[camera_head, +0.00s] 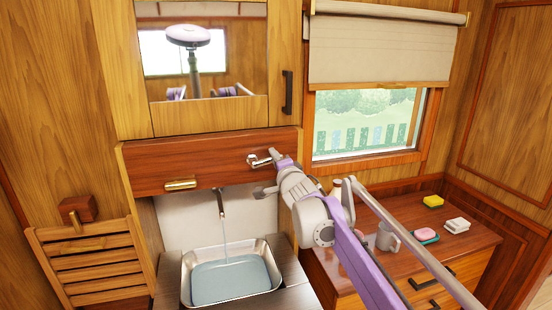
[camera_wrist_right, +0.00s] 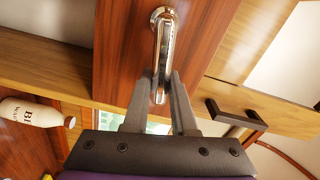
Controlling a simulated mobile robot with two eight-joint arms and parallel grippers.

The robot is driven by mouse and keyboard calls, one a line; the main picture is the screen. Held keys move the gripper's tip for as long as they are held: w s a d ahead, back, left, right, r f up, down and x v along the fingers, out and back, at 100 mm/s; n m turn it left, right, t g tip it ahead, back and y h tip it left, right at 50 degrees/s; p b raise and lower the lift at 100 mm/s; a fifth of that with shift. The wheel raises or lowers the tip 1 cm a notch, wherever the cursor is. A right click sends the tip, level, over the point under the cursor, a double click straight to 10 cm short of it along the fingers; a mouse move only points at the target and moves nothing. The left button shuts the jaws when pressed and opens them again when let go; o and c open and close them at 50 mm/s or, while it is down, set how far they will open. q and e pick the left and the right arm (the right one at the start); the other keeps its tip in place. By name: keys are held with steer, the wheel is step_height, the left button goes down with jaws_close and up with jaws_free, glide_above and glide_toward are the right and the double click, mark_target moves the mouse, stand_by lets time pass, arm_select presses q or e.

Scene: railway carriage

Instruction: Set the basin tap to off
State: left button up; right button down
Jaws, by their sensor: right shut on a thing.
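The chrome tap lever (camera_head: 254,160) sticks out from the front of the reddish wood panel above the basin. It also shows close up in the right wrist view (camera_wrist_right: 161,38), with its round base on the panel. My right gripper (camera_head: 273,157) is shut on the lever's outer end, one finger on each side of it in the wrist view (camera_wrist_right: 162,90). Below the panel, the spout (camera_head: 221,203) lets a thin stream of water fall into the metal basin (camera_head: 186,276), which holds water. My left gripper is not in view.
A brass handle (camera_head: 181,184) sits on the same panel, left of the lever. A mirror (camera_head: 245,80) hangs above. The wooden counter (camera_head: 462,262) at right holds a mug (camera_head: 387,237), sponges and pink soap. A slatted wooden rack (camera_head: 100,257) is at left.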

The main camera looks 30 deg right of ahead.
steer(key=shift+f+m, duration=0.6)
steer(key=shift+m, duration=0.5)
steer(key=shift+b, duration=0.3)
steer(key=c, duration=0.7)
jaws_free()
steer(key=v, duration=1.1)
steer(key=shift+b, duration=0.3)
steer(key=shift+f, duration=0.1)
